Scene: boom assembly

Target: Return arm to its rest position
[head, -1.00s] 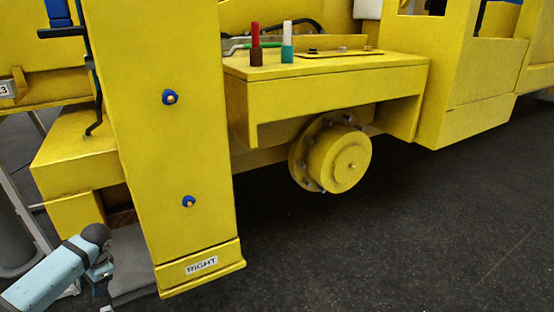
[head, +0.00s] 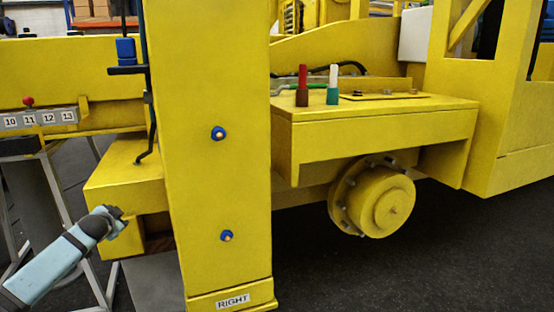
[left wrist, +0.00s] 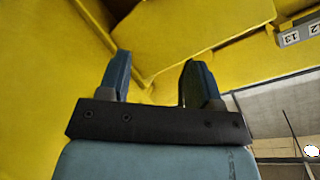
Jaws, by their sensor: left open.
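My left arm comes in from the lower left of the head view, with my left gripper (head: 122,217) at its end, close to the yellow block left of the upright post. In the left wrist view my left gripper (left wrist: 150,80) has its two blue fingers apart with nothing between them. Yellow panels fill the space beyond the fingertips. The yellow post (head: 222,170) labelled RIGHT stands to the right of the gripper, with two blue-ringed bolts on its face. My right gripper shows in neither view.
A yellow hub (head: 380,203) sits under a ledge with a red handle (head: 302,80) and a teal-and-white handle (head: 333,88). A numbered strip (head: 40,119) is at the left; its number 13 shows in the left wrist view. Dark floor (head: 430,265) is clear at the lower right.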

